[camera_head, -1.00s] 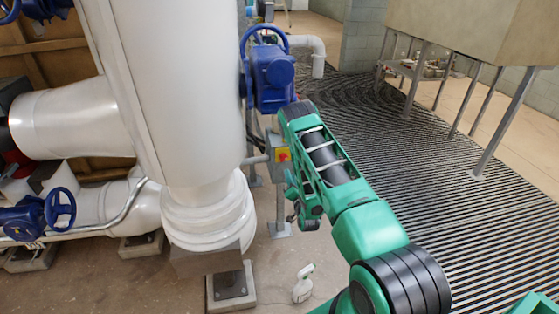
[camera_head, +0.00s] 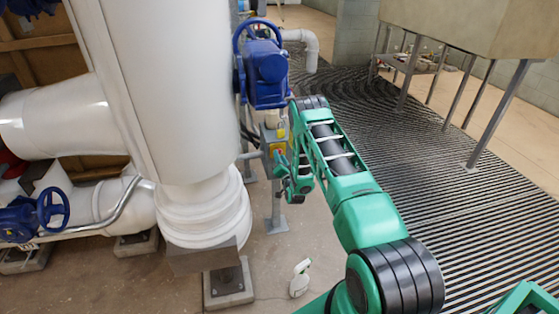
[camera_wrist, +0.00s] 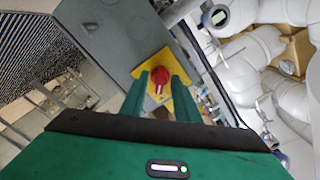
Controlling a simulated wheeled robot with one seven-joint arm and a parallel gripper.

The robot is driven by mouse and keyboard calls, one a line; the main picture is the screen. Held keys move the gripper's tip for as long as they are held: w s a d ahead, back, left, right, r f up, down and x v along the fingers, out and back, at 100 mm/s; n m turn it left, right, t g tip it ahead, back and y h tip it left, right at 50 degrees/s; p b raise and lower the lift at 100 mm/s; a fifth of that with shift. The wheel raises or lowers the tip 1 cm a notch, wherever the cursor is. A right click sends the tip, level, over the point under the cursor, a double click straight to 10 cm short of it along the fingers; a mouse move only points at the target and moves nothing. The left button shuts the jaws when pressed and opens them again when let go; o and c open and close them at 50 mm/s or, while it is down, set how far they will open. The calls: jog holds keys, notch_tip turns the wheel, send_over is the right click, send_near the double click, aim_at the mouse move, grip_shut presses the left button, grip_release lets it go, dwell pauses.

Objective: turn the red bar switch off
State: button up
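The red bar switch (camera_wrist: 159,80) sits on a yellow plate (camera_wrist: 181,92) on a grey box (camera_wrist: 118,35) in the wrist view. My gripper (camera_wrist: 161,78) is open, its two green fingers pointing at the switch. The red switch shows in the gap between the fingertips; I cannot tell how far beyond them it lies. In the head view the yellow plate (camera_head: 279,149) is small, on a box on a grey post, with the red part barely readable.
A large white pipe (camera_head: 165,100) stands close on the left. A blue valve with a handwheel (camera_head: 264,72) is just above the switch box. A white spray bottle (camera_head: 300,278) stands on the floor. Black ribbed flooring (camera_head: 430,170) lies open to the right.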

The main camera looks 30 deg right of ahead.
grip_shut()
jog(key=shift+n, duration=0.3)
jog(key=n, duration=1.7)
jog(key=shift+f, duration=0.1)
dwell(0.5)
